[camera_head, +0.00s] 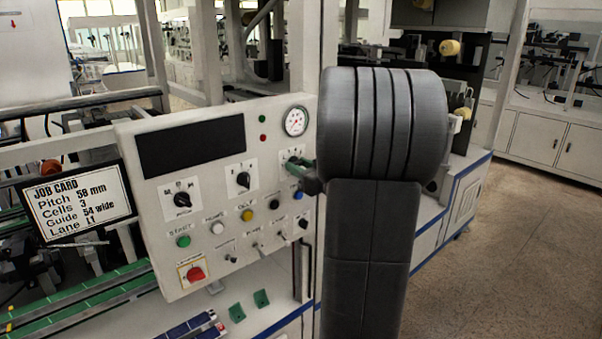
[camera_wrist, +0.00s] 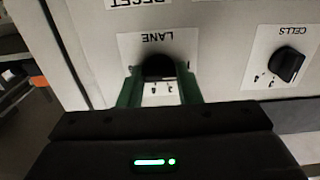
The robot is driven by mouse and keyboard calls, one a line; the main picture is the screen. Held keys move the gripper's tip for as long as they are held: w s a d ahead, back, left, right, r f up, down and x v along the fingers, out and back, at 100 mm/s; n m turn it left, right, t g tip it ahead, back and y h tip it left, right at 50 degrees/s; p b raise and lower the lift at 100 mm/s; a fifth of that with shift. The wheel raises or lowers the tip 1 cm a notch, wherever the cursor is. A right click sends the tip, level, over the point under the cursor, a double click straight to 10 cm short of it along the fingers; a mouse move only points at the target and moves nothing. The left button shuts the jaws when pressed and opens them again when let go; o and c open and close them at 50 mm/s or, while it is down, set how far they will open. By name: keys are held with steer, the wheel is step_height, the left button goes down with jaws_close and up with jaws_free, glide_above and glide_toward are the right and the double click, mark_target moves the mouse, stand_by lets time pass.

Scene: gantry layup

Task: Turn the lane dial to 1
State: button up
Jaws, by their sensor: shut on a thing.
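The black lane dial (camera_wrist: 158,65) sits on a white label marked LANE, upside down in the wrist view. My gripper (camera_wrist: 160,76) has its two green fingers on either side of the dial, shut on it. The dial's pointer cannot be made out, and the marks below it are partly hidden. In the head view my gripper (camera_head: 299,163) is at the panel's upper right, covering most of the lane dial. The job card (camera_head: 78,201) at the left reads Pitch 58 mm, Cells 3, Guide 54 wide, and a Lane line ending in 1.
The control panel (camera_head: 150,275) also carries a cells dial (camera_head: 243,180), a pitch dial (camera_head: 182,200), several coloured buttons, a red switch (camera_head: 195,273) and a gauge (camera_head: 295,121). The cells dial is beside the gripper in the wrist view (camera_wrist: 288,64). Open floor (camera_head: 500,250) lies right.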

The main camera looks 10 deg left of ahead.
steer(key=o, duration=1)
steer(key=b+v, duration=0.2)
steer(key=v, duration=1.1)
steer(key=shift+s+d, duration=0.25)
steer(key=shift+d, duration=0.05)
steer(key=shift+a, duration=0.1)
steer(key=p+x, duration=0.2)
steer(key=x, duration=1.1)
steer(key=shift+w+a, duration=0.25)
steer(key=shift+d, duration=0.1)
